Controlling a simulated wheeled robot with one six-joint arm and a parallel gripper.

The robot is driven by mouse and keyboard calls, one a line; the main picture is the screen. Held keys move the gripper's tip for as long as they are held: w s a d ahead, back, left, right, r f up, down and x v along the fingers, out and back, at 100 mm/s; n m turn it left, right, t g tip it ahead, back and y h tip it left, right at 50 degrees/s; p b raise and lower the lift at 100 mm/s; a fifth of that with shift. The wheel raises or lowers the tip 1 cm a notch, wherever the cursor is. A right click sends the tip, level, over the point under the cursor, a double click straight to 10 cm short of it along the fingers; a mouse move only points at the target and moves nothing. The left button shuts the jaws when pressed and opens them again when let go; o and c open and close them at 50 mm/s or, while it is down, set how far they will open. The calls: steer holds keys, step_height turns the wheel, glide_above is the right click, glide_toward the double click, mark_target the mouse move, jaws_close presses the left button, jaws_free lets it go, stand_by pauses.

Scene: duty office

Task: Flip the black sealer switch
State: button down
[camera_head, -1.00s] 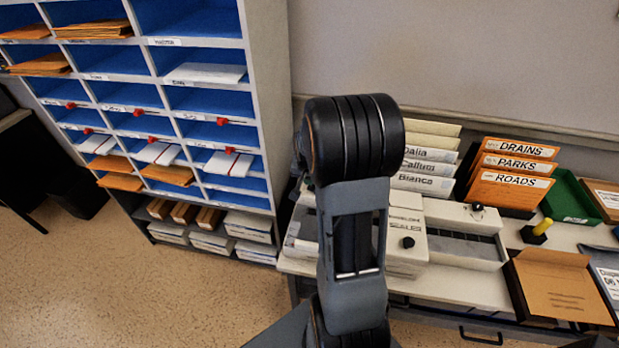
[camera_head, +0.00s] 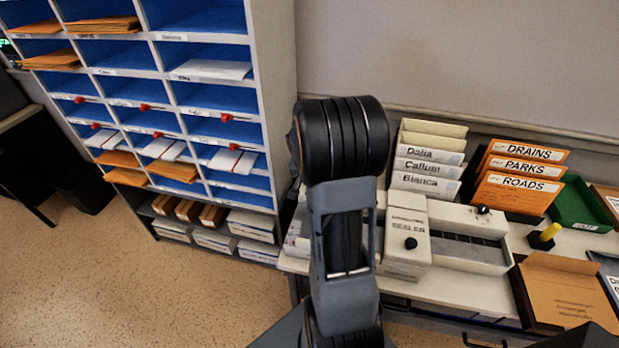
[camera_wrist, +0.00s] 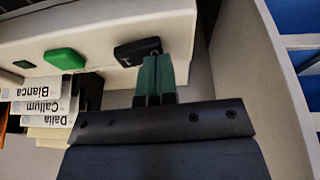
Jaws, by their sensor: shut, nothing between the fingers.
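In the wrist view a black rocker switch (camera_wrist: 138,50) with a pale mark sits on a white panel, beside a green button (camera_wrist: 65,59). My gripper (camera_wrist: 157,62) has its green fingers shut together with nothing between them. The fingertips are at the switch's right end. I cannot tell whether they touch it. In the head view the white box labelled SEALER (camera_head: 407,222) stands on the counter, with a black knob (camera_head: 410,243) on it. My arm stands in front of the sealer's left side and hides my gripper and the switch there.
Name folders (camera_head: 427,167) stand behind the sealer. A grey-white slotted tray (camera_head: 470,253) is to its right, then orange folders (camera_head: 515,192), a green tray (camera_head: 580,205) and a brown box (camera_head: 565,290). A pigeonhole shelf (camera_head: 272,100) stands left of the counter.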

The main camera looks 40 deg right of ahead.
steer(key=shift+s+d+r, duration=0.3)
steer(key=shift+s, duration=0.2)
steer(key=shift+r+p, duration=0.35)
steer(key=shift+p, duration=0.05)
steer(key=r+p, duration=0.1)
steer(key=r, duration=0.2)
steer(key=w+r+p, duration=0.1)
steer(key=shift+a+r+p, duration=0.15)
steer(key=shift+a+p, duration=0.15)
steer(key=shift+p, duration=0.05)
steer(key=w+a+b+v, duration=0.1)
steer(key=v, duration=0.7)
steer(key=shift+w+a+r, duration=0.2)
steer(key=shift+w+a, duration=0.05)
steer(key=shift+a, duration=0.15)
